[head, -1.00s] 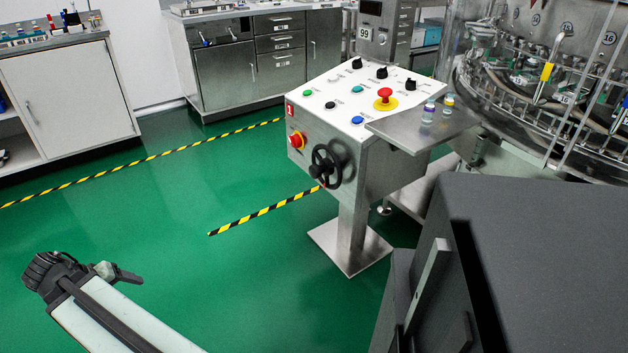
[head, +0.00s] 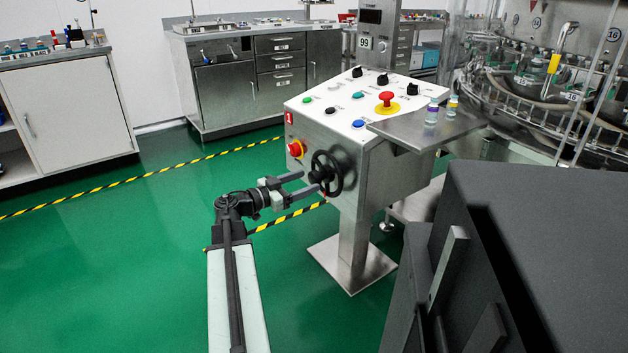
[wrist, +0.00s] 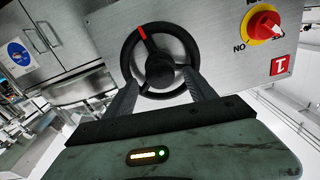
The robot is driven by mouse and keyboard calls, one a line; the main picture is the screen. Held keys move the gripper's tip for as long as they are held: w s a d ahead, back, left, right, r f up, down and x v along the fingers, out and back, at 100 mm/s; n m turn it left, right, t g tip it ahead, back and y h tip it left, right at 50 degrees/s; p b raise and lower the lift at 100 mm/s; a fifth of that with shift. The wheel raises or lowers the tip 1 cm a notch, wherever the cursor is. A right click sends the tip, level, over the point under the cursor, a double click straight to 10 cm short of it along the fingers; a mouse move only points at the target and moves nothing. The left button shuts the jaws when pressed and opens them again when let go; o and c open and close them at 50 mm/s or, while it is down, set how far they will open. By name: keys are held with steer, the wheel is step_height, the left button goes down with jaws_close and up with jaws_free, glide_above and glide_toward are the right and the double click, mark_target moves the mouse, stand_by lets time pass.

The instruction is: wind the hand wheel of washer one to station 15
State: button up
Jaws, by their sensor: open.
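The black hand wheel (head: 340,174) of washer one is on the front face of the white-topped steel console (head: 350,125), which bears a red "1" label (head: 289,117). In the wrist view the wheel (wrist: 127,60) faces me, with a red mark (wrist: 144,34) on its upper left rim. My gripper (head: 309,183) is open in front of the wheel. In the wrist view its two fingers (wrist: 160,88) stand left and right below the dark centre knob (wrist: 160,71). I cannot tell whether they touch the wheel.
A red-on-yellow switch (head: 295,148) is just up and left of the wheel. A steel shelf (head: 420,128) with small vials juts from the console's right. The ring-shaped washer (head: 520,100) stands behind. Green floor is open at left.

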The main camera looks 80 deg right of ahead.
mark_target(311, 179)
steer(key=shift+x, duration=1.9)
